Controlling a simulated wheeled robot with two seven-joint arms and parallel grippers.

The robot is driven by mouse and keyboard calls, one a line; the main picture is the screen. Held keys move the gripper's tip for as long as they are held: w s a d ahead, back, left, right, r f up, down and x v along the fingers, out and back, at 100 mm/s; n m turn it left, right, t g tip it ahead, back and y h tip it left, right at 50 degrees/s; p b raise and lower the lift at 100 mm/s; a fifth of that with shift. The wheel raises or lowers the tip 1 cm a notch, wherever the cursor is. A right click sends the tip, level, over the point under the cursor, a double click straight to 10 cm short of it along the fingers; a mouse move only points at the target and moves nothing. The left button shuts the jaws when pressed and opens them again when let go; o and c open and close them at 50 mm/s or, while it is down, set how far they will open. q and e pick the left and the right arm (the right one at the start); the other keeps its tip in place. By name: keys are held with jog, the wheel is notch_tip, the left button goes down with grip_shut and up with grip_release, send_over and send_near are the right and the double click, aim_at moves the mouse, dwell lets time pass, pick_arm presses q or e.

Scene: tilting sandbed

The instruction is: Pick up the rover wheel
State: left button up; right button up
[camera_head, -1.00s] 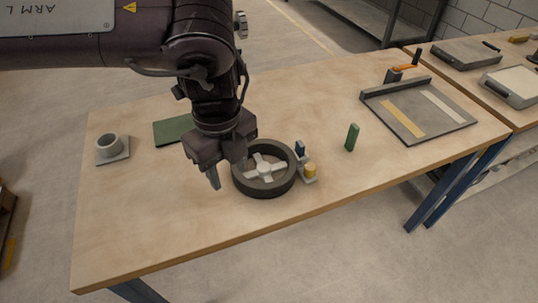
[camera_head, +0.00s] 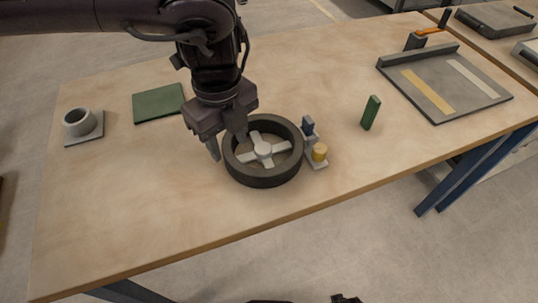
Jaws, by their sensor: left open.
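The rover wheel (camera_head: 286,170) lies flat on the wooden table, with a dark thick tyre and a pale hub with spokes. My left gripper (camera_head: 226,146) points down at the wheel's left rim and is open. One finger is outside the tyre on its left. The other finger is over or just inside the rim, partly hidden; I cannot tell whether either touches the wheel. My right gripper does not show clearly.
Right beside the wheel stands a small grey holder (camera_head: 316,163) with a yellow cylinder (camera_head: 320,152) and a blue block. A green block (camera_head: 371,112), grey tray (camera_head: 443,112), green mat (camera_head: 158,103) and grey cup (camera_head: 77,122) stand apart. The table front (camera_head: 130,220) is clear.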

aim_at(237, 164)
pick_arm(q)
jog(key=shift+f+b, duration=0.4)
jog(key=shift+f, duration=0.55)
jog(key=f, duration=0.7)
jog(key=shift+w+d+f, duration=0.15)
jog(key=shift+d, duration=0.25)
grip_shut()
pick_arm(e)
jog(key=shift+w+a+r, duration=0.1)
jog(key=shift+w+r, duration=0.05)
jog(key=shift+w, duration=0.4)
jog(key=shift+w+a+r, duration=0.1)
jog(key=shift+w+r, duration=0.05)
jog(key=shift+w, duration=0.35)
